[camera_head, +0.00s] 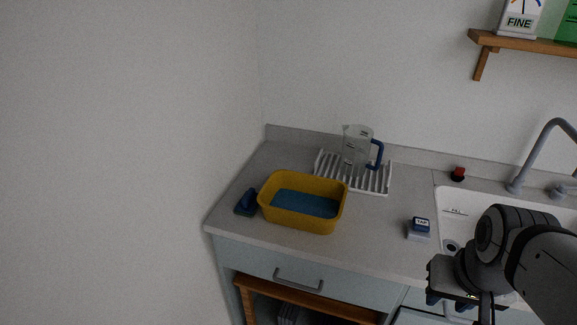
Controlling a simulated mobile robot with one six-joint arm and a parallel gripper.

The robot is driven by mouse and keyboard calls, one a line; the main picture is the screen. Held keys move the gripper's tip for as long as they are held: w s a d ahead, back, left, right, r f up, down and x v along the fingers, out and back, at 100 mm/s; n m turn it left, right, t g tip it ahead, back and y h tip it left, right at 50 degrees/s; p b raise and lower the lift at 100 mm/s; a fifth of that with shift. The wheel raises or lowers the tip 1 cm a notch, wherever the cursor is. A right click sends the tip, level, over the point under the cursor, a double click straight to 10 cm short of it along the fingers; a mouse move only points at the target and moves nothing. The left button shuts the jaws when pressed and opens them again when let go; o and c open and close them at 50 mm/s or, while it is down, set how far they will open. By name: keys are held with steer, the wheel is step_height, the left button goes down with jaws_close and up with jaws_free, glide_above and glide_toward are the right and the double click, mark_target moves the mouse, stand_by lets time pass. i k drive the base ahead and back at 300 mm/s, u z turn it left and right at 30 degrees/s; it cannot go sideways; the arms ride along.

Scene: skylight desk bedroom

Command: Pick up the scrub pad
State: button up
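A small dark blue thing with a raised grip (246,203), which looks like the scrub pad, lies on the counter just left of the yellow basin (301,221). The basin holds blue water or a blue floor; I cannot tell which. My gripper (461,299) is at the lower right, in front of the sink and well to the right of the pad. Its fingers point down and are partly cut off by the picture's lower edge, so their opening is unclear. No thing is seen in it.
A white rack (382,187) with a clear, blue-handled jug (357,148) stands behind the basin. A small block marked TAP (420,224) sits left of the sink (522,208). A grey tap (535,150) rises behind. A wall is close left of the counter (374,240).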

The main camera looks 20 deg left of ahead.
mark_target(248, 207)
steer(key=z, duration=0.05)
steer(key=k, duration=0.1)
steer(key=u, duration=2.55)
steer(key=i, duration=0.55)
steer(key=z, duration=1.95)
